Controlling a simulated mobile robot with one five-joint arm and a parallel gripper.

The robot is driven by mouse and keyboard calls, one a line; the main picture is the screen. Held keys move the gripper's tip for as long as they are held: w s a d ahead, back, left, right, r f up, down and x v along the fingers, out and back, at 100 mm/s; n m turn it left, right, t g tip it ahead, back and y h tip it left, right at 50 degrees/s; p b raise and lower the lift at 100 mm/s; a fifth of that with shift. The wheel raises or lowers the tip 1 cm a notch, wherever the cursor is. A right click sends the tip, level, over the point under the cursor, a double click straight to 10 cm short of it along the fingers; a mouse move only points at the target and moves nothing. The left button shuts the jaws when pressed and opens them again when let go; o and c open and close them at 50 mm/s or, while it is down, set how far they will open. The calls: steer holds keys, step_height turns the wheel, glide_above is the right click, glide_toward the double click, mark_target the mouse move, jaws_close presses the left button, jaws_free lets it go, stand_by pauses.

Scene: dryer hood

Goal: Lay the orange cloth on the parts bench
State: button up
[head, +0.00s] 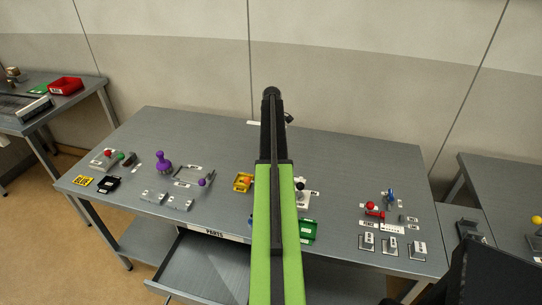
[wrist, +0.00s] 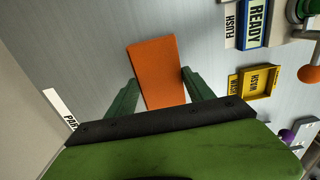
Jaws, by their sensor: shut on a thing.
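The orange cloth (wrist: 157,62) shows in the wrist view as a flat, smooth rectangle. My gripper (wrist: 160,80) has a green finger on each side of it and is shut on it. Behind it is the grey top of the parts bench (head: 335,155), which also fills much of the wrist view (wrist: 95,50). I cannot tell whether the cloth touches the bench top. In the head view my arm hides the cloth and the fingers.
A yellow tray (wrist: 259,81) and a READY block (wrist: 255,22) are right of the cloth in the wrist view. The purple knob (head: 163,162) and red-handled part (head: 374,211) stand on the bench. An open drawer (head: 205,270) juts from its front. The back is clear.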

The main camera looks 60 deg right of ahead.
steer(key=shift+f+b, duration=2.2)
steer(key=o, duration=1.3)
steer(key=shift+r, duration=0.1)
steer(key=shift+o, duration=0.2)
steer(key=shift+r, duration=0.1)
step_height(320, 180, up, 12)
steer(key=p, duration=1.2)
steer(key=shift+r+p, duration=0.2)
steer(key=shift+p, duration=0.2)
steer(key=shift+f, duration=0.1)
